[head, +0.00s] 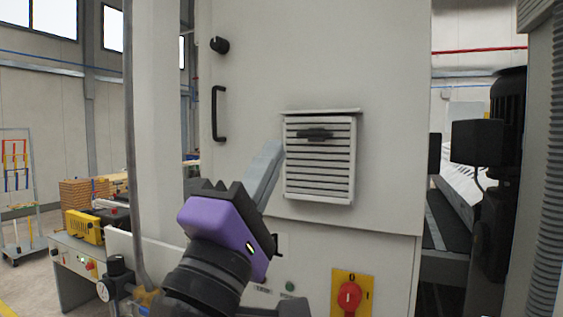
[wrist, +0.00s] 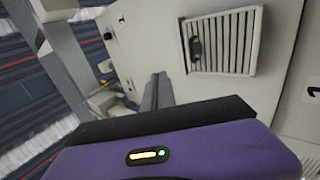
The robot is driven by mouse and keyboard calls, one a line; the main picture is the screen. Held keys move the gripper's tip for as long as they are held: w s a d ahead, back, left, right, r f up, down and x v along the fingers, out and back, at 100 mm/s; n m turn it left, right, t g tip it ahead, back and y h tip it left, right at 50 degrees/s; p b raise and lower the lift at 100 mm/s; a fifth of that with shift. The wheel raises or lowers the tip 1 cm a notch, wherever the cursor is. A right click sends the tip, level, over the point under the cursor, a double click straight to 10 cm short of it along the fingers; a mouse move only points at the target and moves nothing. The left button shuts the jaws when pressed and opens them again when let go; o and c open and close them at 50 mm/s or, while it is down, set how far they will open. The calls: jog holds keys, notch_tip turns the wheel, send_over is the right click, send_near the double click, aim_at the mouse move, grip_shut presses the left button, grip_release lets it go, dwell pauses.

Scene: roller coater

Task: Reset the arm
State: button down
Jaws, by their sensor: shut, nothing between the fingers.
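My gripper (head: 276,150), with a purple body and long grey fingers, is raised in front of the pale machine cabinet (head: 390,60). Its fingers are together and hold nothing. In the head view the fingertips appear just left of a louvred vent box (head: 320,185). Whether they touch the cabinet I cannot tell. In the wrist view the purple body fills the bottom, and the gripper fingers (wrist: 157,82) point toward the cabinet, left of and below the vent box (wrist: 222,42).
The cabinet has a black knob (head: 220,45), a black handle (head: 218,113) and a red rotary switch (head: 349,296) on a yellow plate. A dark motor (head: 497,190) stands at the right. A bench with a yellow device (head: 84,227) and open floor are at the left.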

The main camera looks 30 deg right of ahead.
jog(key=shift+s+a, duration=0.2)
jog(key=shift+a, duration=0.05)
